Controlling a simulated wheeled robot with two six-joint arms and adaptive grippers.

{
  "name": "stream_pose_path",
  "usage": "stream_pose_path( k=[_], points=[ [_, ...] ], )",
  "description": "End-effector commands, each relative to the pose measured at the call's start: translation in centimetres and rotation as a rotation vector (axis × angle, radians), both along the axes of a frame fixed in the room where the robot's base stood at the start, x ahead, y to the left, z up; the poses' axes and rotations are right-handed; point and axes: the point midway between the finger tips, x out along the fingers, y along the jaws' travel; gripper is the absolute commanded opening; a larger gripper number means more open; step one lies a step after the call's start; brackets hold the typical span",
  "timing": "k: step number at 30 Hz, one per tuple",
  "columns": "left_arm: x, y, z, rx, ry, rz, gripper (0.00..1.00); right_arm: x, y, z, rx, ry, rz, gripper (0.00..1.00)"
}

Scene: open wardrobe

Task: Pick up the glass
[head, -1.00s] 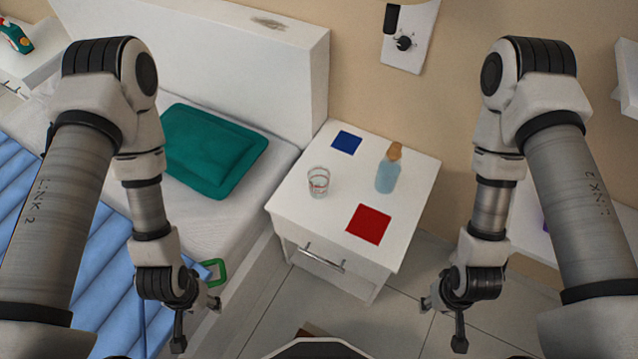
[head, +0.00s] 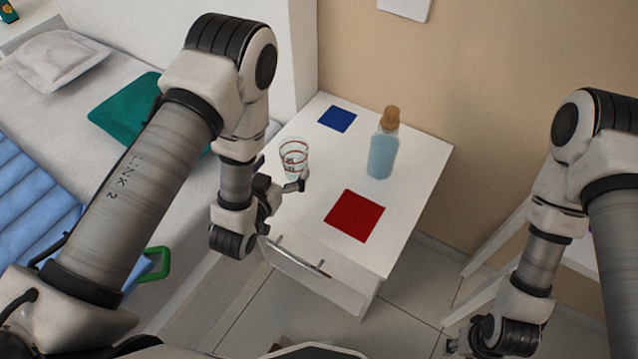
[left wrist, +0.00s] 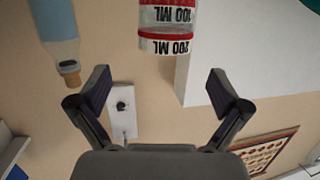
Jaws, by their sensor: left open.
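The clear glass (head: 294,150) with red rings stands upright on the white nightstand (head: 300,217). In the left wrist view, the glass (left wrist: 165,28) shows at the top with red bands and black volume marks. My left gripper (head: 281,174) is at the near left side of the glass, with one finger close to its lower right. The left gripper's fingers (left wrist: 160,82) are spread wide with nothing between them, and the glass appears beyond their tips. My right gripper (head: 462,348) is low at the bottom right, away from the nightstand, partly cut off, and its opening is unclear.
A blue bottle with a cork (head: 383,152) stands right of the glass. A blue square (head: 337,119) and a red square (head: 355,215) lie flat on the nightstand. The bed with a green pillow (head: 120,112) is at the left. The wall rises behind the nightstand.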

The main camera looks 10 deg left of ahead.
Motion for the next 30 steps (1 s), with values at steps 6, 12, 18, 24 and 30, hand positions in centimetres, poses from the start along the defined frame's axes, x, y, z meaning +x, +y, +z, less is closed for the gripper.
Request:
stream_pose_path(
  k=[6, 12, 18, 24, 30],
  points=[
    [1.2, -0.4, -2.0, 0.002, -0.009, -0.007, 1.00, 0.1, 0.0, -2.2, 0.000, -0.002, 0.002, 0.40],
    [3.8, -0.6, -2.2, 0.002, -0.008, -0.006, 1.00, 0.1, 0.0, -2.1, 0.000, -0.002, 0.001, 0.40],
    [7.3, -0.9, -2.8, 0.003, -0.006, -0.007, 1.00, 0.1, 0.0, -2.4, 0.000, -0.002, 0.001, 0.40],
    [7.9, -1.0, -2.9, 0.003, -0.002, -0.007, 1.00, 0.0, 0.0, -2.4, 0.000, -0.001, 0.001, 0.40],
    [7.8, -1.0, -2.9, 0.004, -0.003, -0.006, 0.54, 0.0, 0.0, -2.4, 0.000, -0.001, 0.001, 0.40]
  ],
)
